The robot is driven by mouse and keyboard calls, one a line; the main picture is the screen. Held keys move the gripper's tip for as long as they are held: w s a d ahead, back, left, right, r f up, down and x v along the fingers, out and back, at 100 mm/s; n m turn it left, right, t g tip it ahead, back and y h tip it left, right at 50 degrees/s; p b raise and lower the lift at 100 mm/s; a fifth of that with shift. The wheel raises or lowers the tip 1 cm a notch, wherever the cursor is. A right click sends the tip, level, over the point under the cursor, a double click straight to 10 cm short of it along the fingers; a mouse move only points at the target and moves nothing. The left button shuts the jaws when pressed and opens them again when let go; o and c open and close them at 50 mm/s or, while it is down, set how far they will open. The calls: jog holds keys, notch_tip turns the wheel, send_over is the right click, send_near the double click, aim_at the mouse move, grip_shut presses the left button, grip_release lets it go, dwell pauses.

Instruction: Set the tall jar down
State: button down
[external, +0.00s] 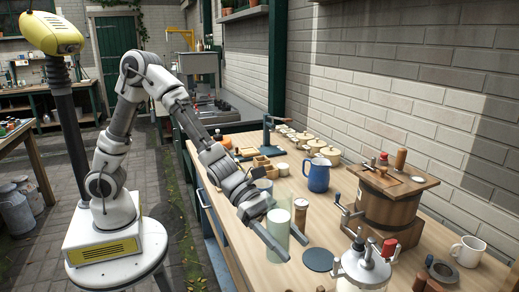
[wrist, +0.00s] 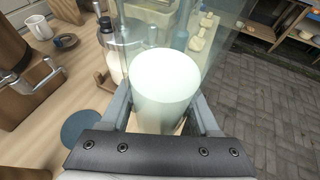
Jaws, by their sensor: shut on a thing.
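The tall jar (external: 279,216) is a clear glass cylinder with pale, whitish contents. It stands roughly upright between the fingers of my gripper (external: 297,251), near the front edge of the wooden counter. In the wrist view the jar (wrist: 167,88) fills the space between both fingers, which press on its sides. My gripper is shut on it. Its base is hidden, and I cannot tell whether it touches the counter.
A round blue-grey disc (external: 318,259) lies right of the jar. A brown cylinder (external: 301,213) and a blue jug (external: 317,175) stand behind. A glass churn with a metal lid (external: 362,262) stands in front. A wooden tub (external: 389,208) and a white mug (external: 468,251) are farther right.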

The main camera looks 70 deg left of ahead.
jog(key=shift+w+a+f, duration=0.5)
jog(key=shift+w+f, duration=0.95)
jog(key=shift+f, duration=0.15)
jog(key=shift+w+a+f, duration=0.55)
jog(key=shift+w+f, duration=0.95)
jog(key=shift+f, duration=0.05)
jog(key=shift+w+a+f, duration=0.5)
jog(key=shift+w+f, duration=0.95)
jog(key=shift+f, duration=0.15)
jog(key=shift+f+b, duration=0.35)
jog(key=shift+b, duration=0.15)
jog(key=shift+f, duration=0.1)
jog(key=shift+c, duration=0.6)
grip_release()
